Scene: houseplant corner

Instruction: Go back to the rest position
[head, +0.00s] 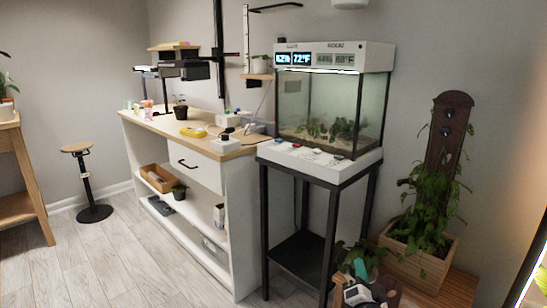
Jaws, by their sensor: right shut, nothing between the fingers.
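My right gripper (358,293) seems to be the small white and dark shape low in the picture, right of centre. It is shut, with nothing seen held in it. It shows in front of a leafy plant (347,255) and left of the wooden planter box (425,268); whether it touches the leaves I cannot tell. A small teal thing (360,269) shows just above it. My left gripper is not in view.
A glass terrarium (325,105) stands on a black metal stand (330,235). Left of it is a white workbench (240,190) with a wooden top, holding a yellow item (193,132) and a dark pot (181,112). A stool (88,180) stands farther left. The floor at lower left is clear.

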